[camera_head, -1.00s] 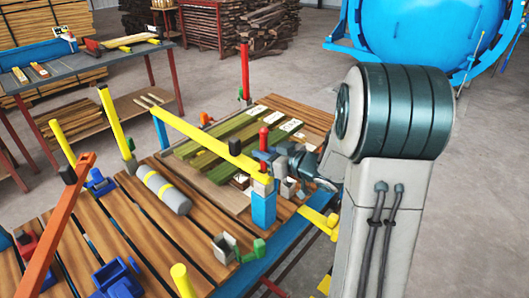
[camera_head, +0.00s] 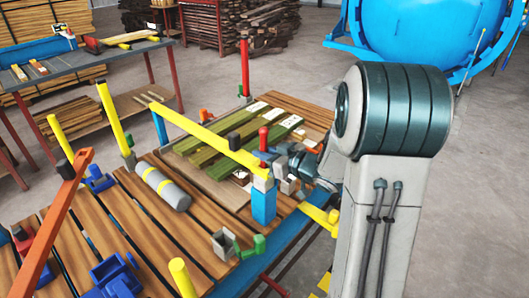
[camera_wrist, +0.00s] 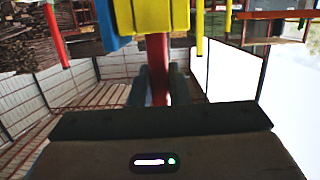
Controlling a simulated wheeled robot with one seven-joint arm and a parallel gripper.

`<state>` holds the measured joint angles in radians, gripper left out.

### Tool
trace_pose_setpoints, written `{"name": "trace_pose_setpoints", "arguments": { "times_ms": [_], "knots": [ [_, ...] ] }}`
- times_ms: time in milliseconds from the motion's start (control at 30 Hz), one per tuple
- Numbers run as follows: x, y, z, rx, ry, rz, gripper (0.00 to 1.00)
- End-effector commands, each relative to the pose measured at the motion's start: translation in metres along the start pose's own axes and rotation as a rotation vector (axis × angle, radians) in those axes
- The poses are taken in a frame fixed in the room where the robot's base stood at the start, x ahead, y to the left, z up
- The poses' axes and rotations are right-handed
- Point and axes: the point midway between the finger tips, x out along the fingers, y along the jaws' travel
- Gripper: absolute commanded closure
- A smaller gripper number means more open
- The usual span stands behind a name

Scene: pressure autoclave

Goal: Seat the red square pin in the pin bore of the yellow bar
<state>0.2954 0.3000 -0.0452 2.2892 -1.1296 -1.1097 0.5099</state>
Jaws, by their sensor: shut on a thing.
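The red square pin (camera_head: 263,139) stands upright at the near right end of the long yellow bar (camera_head: 207,134) in the head view. My gripper (camera_head: 279,160) reaches in from the right and is shut on the pin. In the wrist view the dark fingers (camera_wrist: 158,88) close on both sides of the red pin (camera_wrist: 157,62). The pin's far end meets the edge of the yellow bar (camera_wrist: 155,14) there. The pin bore is hidden, and I cannot tell whether the pin is inside it or only against the bar.
A blue post (camera_head: 263,205) stands under the bar's near end. Green and pale boards (camera_head: 225,150) lie behind the bar. A tall red post (camera_head: 244,68) stands at the back.

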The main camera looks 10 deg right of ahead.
Motion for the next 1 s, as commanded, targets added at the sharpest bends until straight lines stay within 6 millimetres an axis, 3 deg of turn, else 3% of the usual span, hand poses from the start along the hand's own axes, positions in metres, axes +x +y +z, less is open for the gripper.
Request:
{"name": "trace_pose_setpoints", "arguments": {
  "times_ms": [1000],
  "knots": [
    [0.005,0.0,0.026,0.0,0.0,0.0,1.0]
  ]
}}
